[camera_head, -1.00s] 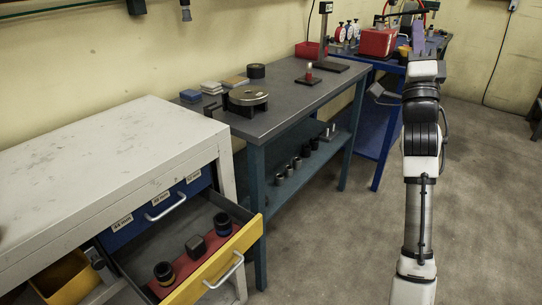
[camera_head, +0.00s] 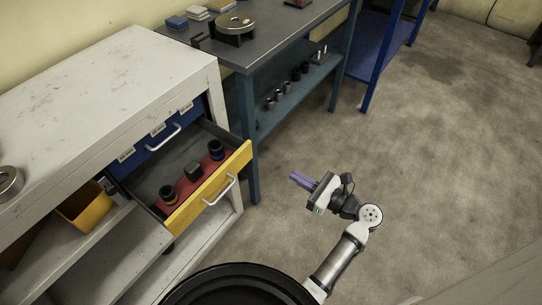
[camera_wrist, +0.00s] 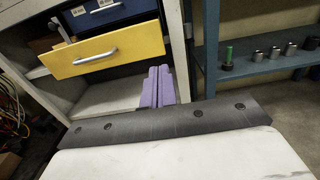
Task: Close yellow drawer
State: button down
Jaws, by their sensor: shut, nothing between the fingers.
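The yellow drawer (camera_head: 205,195) is pulled well out of the white cabinet (camera_head: 112,95). It has a silver bar handle (camera_head: 220,190) on its front. Inside, a red insert (camera_head: 186,190) holds three dark parts. My gripper (camera_head: 299,180), with purple fingers, is to the right of the drawer front, apart from it, above the floor. Its fingers are together with nothing between them. In the wrist view the drawer front (camera_wrist: 75,59) and its handle show at upper left, and the shut purple fingers (camera_wrist: 157,86) point toward the cabinet, right of the handle.
A blue drawer (camera_head: 160,141) above the yellow one is shut. A yellow bin (camera_head: 84,208) is on the shelf below. A blue-legged bench (camera_head: 252,140) with several small cylinders stands beside the cabinet. The floor (camera_head: 420,170) to the right is clear.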

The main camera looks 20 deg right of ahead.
aim_at(251, 151)
jog(key=p+x, duration=0.2)
jog(key=x, duration=1.1)
jog(key=shift+w+a+p, duration=0.2)
jog(key=shift+w+p, duration=0.15)
jog(key=shift+w, duration=0.05)
jog(key=shift+w+a, duration=0.25)
jog(key=shift+w, duration=0.05)
jog(key=x, duration=1.3)
jog(key=shift+w+f+p, duration=0.1)
jog(key=shift+p, duration=0.25)
jog(key=shift+s+d, duration=0.1)
jog(key=shift+s, duration=0.1)
